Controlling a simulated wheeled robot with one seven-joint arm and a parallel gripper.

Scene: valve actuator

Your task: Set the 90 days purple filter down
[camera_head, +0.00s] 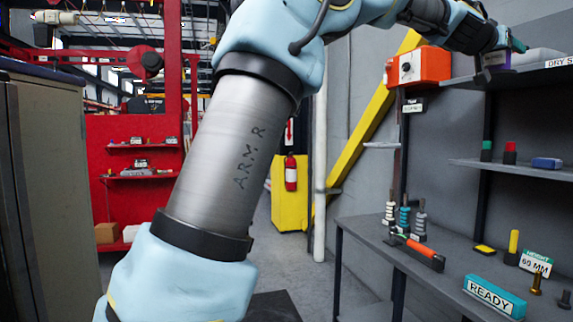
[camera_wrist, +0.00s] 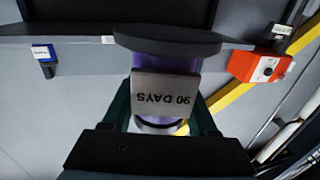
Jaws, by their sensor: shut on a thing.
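The purple filter (camera_wrist: 183,64) is between the two green fingers of my gripper (camera_wrist: 160,108) in the wrist view. It has a wide dark disc at one end and a grey label reading "90 DAYS", which appears upside down. My gripper is shut on it. In the head view my gripper (camera_head: 515,46) is at the upper right, over the top shelf (camera_head: 470,79). A small part of the purple filter (camera_head: 496,60) shows there, just above the shelf. I cannot tell whether the filter touches the shelf.
An orange-red box with a knob (camera_head: 425,66) stands left of the filter in the head view. A grey item (camera_head: 540,56) sits to its right, near a "DRY S" label (camera_head: 560,62). A lower shelf (camera_head: 515,170) and a bench (camera_head: 400,250) hold small parts and tools.

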